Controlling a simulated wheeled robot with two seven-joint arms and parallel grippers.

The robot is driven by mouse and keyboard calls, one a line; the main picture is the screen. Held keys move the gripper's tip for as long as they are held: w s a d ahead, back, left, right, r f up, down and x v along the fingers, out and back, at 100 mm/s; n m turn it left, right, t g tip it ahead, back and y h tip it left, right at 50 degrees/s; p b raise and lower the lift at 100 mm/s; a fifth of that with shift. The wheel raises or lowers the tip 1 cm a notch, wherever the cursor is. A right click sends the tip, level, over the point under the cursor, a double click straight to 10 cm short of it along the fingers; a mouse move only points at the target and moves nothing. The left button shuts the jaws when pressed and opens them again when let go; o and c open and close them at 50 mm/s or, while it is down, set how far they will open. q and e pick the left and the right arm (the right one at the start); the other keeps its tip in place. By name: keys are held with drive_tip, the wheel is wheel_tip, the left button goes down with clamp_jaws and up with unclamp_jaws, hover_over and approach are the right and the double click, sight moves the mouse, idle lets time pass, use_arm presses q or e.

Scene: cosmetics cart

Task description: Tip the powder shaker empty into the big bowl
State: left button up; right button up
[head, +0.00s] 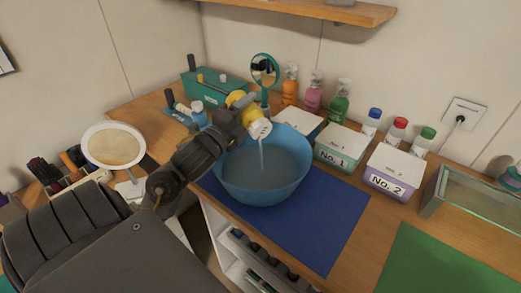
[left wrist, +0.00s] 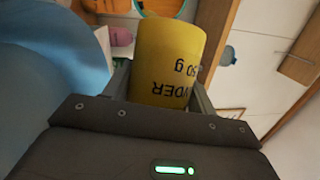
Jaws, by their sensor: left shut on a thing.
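The powder shaker (left wrist: 165,60) is a yellow cylinder with dark lettering, "50 g" and part of "POWDER" readable. My left gripper (left wrist: 158,85) is shut on it. In the head view the yellow shaker (head: 238,100) is tilted over, its pale perforated end (head: 260,129) pointing down over the left back rim of the big bowl. A thin pale stream (head: 262,155) falls from that end into the bowl. The big blue bowl (head: 286,187) stands on a dark blue mat (head: 323,215) and holds a greyish content. My right gripper is not in view.
White-topped boxes labelled No. 1 (head: 332,157) and No. 2 (head: 388,184) stand right of the bowl. Pump bottles (head: 337,102) and a round mirror (head: 264,70) stand behind. A glass tray (head: 470,195) and green mat (head: 428,265) lie at right. The blue mat's front is clear.

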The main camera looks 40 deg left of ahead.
use_arm(q)
drive_tip(key=shift+d+r+m, duration=0.1)
drive_tip(key=shift+r+m, duration=0.05)
drive_tip(key=shift+m, duration=0.15)
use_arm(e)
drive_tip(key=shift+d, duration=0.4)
use_arm(q)
drive_tip(key=shift+s+d+r+m+t, duration=0.1)
drive_tip(key=shift+d+r+m+t, duration=0.1)
drive_tip(key=shift+m+t, duration=0.15)
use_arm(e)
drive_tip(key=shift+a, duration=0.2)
